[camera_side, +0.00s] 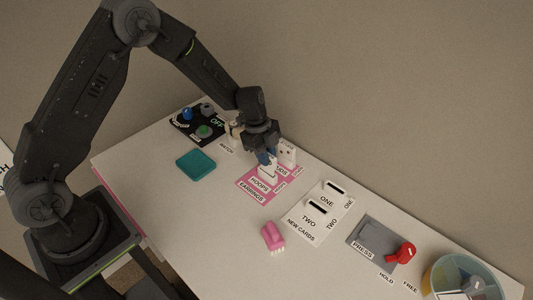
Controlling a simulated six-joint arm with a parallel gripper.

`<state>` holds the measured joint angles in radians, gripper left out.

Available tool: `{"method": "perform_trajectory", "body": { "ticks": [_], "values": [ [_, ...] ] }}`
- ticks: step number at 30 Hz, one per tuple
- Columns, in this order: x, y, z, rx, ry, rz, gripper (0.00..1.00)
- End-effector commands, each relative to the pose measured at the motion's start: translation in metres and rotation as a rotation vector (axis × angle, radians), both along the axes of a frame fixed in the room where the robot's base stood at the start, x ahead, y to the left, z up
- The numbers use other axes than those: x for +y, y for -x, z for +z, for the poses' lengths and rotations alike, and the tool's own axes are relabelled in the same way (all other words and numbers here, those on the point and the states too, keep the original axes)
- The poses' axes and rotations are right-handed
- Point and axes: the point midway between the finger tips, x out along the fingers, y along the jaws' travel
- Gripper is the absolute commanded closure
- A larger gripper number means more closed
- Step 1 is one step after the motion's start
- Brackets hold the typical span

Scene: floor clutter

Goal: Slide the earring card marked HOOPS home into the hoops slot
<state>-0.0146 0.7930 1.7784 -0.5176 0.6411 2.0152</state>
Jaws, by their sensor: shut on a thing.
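A pink earrings stand (242,186) lies on the table, with labels reading HOOPS and EARRINGS along its near side. My gripper (267,158) points down over it, shut on a small white card (268,172), which I take as the hoops card; its marking is too small to read. The card's lower edge is at the stand, just behind the HOOPS label. I cannot tell whether it sits in the slot or just above it. Another white card (288,154) with dark dots stands upright at the back of the stand, close to my gripper's right side.
A white NEW CARDS board (304,218) with two dark slots lies right of the stand. A teal block (196,164), a pink brush-like thing (272,236), a grey PRESS plate with a red knob (402,253) and a bin (434,278) stand around. Dark knob panel (183,130) is behind left.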

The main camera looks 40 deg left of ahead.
Motion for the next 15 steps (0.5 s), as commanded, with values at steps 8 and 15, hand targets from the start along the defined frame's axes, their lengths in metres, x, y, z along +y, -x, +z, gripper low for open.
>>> {"method": "perform_trajectory", "body": {
  "ticks": [8, 15],
  "values": [
    [0.0, 0.0, -0.007, -0.001, 0.0, 0.001, 1.0],
    [0.0, 0.0, -0.013, 0.0, 0.0, 0.001, 1.0]
  ]
}}
